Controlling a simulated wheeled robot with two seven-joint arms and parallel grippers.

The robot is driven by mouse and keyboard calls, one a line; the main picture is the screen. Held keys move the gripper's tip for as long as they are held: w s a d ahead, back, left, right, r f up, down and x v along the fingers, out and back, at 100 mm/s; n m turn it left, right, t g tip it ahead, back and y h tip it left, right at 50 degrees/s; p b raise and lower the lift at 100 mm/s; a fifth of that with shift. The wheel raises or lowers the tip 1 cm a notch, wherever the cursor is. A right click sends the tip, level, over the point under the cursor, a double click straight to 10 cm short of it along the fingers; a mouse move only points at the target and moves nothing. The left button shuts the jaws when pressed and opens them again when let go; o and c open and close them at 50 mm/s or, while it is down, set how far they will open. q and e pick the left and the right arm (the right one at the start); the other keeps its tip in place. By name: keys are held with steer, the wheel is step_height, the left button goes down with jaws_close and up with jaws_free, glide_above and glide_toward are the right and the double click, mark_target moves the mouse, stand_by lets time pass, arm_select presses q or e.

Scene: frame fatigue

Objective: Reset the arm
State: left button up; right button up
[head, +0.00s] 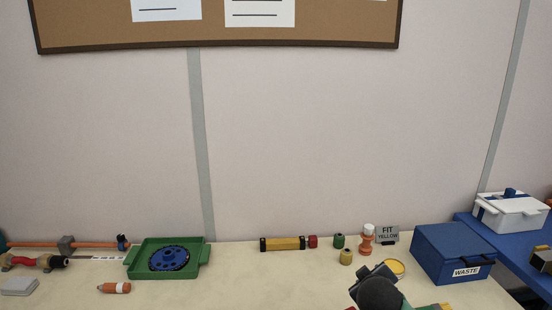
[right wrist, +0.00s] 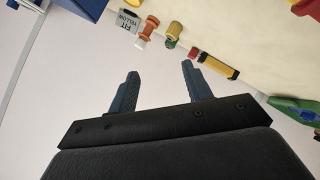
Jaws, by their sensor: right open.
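My right gripper (right wrist: 160,75) is open in the right wrist view, with its two dark fingers apart and nothing between them. In the head view my dark right wrist shows at the bottom, right of centre, over the front of the table, and hides part of what lies there. My left gripper is not in view.
The table (head: 230,285) holds a green tray (head: 198,266) with a blue disc (head: 169,258), a yellow bar (head: 282,244), small caps (head: 338,241), a FIT YELLOW sign (head: 388,234) and a blue WASTE box (head: 440,248). The table's centre front is clear.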

steer(key=s+a+f+m+g+y, duration=0.1)
steer(key=s+a+f+g, duration=0.2)
steer(key=s+f, duration=0.5)
steer(key=s+a+f+m+g+y, duration=0.1)
steer(key=s+a+f+g+y, duration=0.1)
steer(key=s+f, duration=0.7)
steer(key=s+a+f+m+g+y, duration=0.1)
steer(key=s+a+f+g, duration=0.3)
steer(key=s+f, duration=0.5)
steer(key=s+a, duration=0.1)
steer(key=s, duration=1)
steer(key=shift+a+f+m+y, duration=0.25)
steer(key=shift+a+m+y, duration=0.15)
